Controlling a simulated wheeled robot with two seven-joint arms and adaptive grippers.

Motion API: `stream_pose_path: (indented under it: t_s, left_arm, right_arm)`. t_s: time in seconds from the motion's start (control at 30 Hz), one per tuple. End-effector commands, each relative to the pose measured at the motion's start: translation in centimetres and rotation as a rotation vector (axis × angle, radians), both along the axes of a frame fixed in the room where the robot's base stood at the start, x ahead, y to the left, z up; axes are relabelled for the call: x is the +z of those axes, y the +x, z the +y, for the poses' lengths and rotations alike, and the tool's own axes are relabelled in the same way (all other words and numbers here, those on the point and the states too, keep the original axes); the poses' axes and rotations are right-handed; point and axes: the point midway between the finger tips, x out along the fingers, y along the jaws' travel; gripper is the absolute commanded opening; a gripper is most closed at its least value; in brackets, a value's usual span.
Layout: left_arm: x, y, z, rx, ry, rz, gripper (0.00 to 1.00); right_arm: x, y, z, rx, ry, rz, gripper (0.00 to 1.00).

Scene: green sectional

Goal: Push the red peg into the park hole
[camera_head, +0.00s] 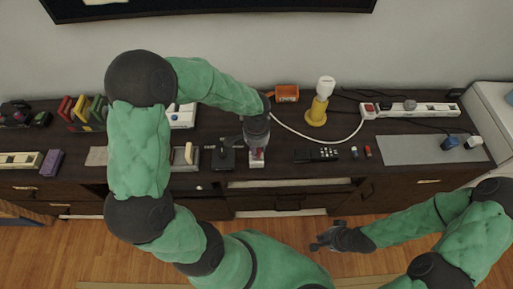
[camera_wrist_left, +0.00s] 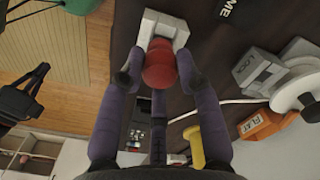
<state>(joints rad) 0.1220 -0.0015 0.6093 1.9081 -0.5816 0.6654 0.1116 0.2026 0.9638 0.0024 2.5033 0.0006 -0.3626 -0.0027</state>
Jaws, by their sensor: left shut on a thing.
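The red peg (camera_wrist_left: 160,65) has a round red head and stands at a pale grey block (camera_wrist_left: 150,28) in the left wrist view. In the head view the block (camera_head: 257,161) sits near the front edge of the dark cabinet top. My left gripper (camera_head: 257,146) reaches down over it and is shut on the red peg, with its fingers on both sides of the head. The peg's lower end and the park hole are hidden or cannot be made out. My right gripper (camera_head: 321,241) hangs over the floor in front of the cabinet, empty; its finger gap is unclear.
A dark joystick-like device (camera_head: 225,157) stands close left of the block. A black remote (camera_head: 316,155) lies to the right. Behind are an orange box (camera_head: 287,93), a yellow-based lamp (camera_head: 317,112) and a white cable. A power strip (camera_head: 411,109) and grey mat (camera_head: 420,150) lie further right.

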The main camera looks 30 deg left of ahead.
Motion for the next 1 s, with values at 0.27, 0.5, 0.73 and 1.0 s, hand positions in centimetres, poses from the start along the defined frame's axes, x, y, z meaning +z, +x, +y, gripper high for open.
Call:
stream_pose_path:
  t_s: [0.27,0.5,0.73,1.0]
  left_arm:
    - [-0.7,0.0,0.0,0.0,0.0,0.0,0.07]
    - [-0.7,0.0,0.0,0.0,0.0,0.0,0.62]
    - [-0.7,0.0,0.0,0.0,0.0,0.0,0.62]
    - [1.8,0.1,0.0,0.001,0.001,-0.004,0.62]
  right_arm:
    - [-0.6,0.0,0.0,0.0,0.0,0.0,0.0]
    - [-0.6,0.0,0.0,0.0,0.0,0.0,0.0]
    - [-0.6,0.0,0.0,0.0,0.0,0.0,0.0]
    - [-0.6,0.0,0.0,0.0,0.0,0.0,0.0]
